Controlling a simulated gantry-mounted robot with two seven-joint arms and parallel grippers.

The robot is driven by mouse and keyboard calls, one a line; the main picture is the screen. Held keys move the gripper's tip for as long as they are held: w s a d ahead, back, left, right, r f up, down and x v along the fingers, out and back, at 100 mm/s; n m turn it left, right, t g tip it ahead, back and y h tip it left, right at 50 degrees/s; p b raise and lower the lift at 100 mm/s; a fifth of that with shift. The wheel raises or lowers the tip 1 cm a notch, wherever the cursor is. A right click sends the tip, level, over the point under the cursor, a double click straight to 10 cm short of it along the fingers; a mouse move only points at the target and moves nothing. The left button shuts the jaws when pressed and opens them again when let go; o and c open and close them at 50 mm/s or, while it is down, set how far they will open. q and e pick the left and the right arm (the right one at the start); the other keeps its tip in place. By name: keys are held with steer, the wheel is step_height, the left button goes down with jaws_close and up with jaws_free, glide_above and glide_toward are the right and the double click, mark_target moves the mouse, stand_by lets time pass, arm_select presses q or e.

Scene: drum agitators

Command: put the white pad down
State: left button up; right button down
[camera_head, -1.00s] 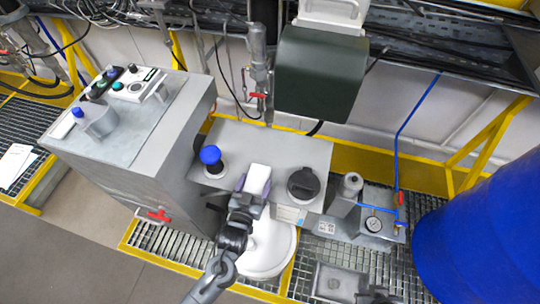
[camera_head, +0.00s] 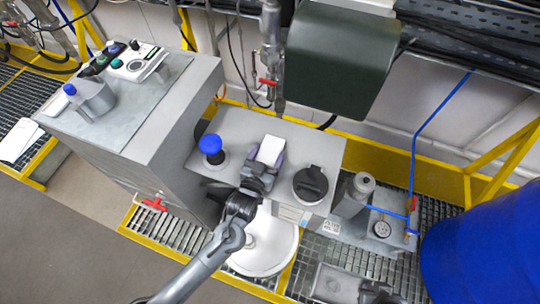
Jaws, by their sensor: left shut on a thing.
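The white pad (camera_head: 270,150) is a small white block over the grey metal top (camera_head: 235,130) of the low cabinet, between a blue knob and a black cap. My left gripper (camera_head: 266,164) is shut on the pad from the near side, its fingers on either side of it. I cannot tell whether the pad touches the surface. My right gripper is not clearly in view.
A blue knob (camera_head: 211,146) stands left of the pad and a black round cap (camera_head: 310,184) stands right of it. A dark green box (camera_head: 338,62) overhangs behind. A white round drum (camera_head: 266,245) is below. A large blue drum (camera_head: 485,250) stands at right.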

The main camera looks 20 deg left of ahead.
arm_select(q)
steer(key=shift+s+f, duration=0.15)
steer(key=shift+s, duration=0.15)
steer(key=shift+w, duration=0.2)
arm_select(e)
steer(key=shift+s+f, duration=0.25)
steer(key=shift+s, duration=0.05)
arm_select(q)
steer(key=shift+f, duration=0.1)
steer(key=o, duration=1)
steer(key=shift+s, duration=0.1)
steer(key=shift+c, duration=0.2)
steer(key=shift+s, duration=0.2)
steer(key=s+r+p, duration=0.1)
steer(key=s+r, duration=0.1)
steer(key=s, duration=0.9)
steer(key=shift+s+p, duration=0.2)
steer(key=shift+p, duration=0.2)
arm_select(e)
steer(key=shift+a+r, duration=0.1)
steer(key=shift+r, duration=0.75)
